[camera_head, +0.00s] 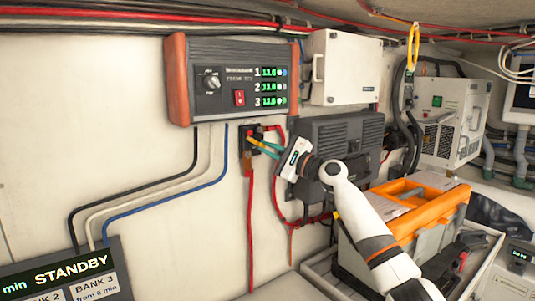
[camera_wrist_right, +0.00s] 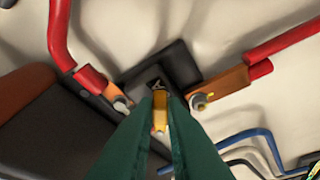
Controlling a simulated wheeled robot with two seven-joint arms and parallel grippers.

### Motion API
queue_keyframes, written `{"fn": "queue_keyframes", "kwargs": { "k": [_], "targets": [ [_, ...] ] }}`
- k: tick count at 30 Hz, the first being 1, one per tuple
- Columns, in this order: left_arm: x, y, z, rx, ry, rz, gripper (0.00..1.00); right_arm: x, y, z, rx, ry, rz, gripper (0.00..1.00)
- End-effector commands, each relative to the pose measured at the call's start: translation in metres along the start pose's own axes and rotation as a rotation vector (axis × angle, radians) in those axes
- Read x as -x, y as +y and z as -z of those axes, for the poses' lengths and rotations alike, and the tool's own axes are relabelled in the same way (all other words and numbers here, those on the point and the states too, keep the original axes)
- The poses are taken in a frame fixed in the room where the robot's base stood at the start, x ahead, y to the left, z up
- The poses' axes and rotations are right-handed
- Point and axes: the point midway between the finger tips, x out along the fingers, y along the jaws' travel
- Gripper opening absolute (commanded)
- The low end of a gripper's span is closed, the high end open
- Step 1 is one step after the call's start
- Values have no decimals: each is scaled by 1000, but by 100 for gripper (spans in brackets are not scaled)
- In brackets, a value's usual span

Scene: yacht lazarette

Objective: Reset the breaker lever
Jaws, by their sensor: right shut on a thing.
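The breaker (camera_head: 257,131) is a small black block on the white wall below the charger panel, with red cables at its terminals. In the right wrist view the breaker (camera_wrist_right: 183,66) has a copper-coloured terminal and bolt on each side. Its yellow lever (camera_wrist_right: 160,108) sits between the green fingertips of my right gripper (camera_wrist_right: 161,118), which is shut on it. In the head view my right gripper (camera_head: 254,145) reaches the breaker from the right, and its fingers partly hide the lever. My left gripper is not in view.
The charger panel (camera_head: 232,78) with a red switch hangs just above. A dark finned box (camera_head: 335,135) is close behind my right wrist. An orange-and-grey toolbox (camera_head: 440,200) stands at lower right. Black, white and blue cables run down the wall at left. A STANDBY display (camera_head: 65,275) is at lower left.

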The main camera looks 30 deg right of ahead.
Motion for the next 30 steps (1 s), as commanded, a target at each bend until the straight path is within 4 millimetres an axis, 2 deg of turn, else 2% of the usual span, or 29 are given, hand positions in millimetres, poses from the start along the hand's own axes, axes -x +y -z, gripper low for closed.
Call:
{"fn": "queue_keyframes", "kwargs": {
  "k": [15,30],
  "targets": [
    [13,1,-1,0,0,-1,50,-3,21,5,387,1,164,0],
    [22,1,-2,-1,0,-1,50,-4,26,8,549,1,232,0]
  ]
}}
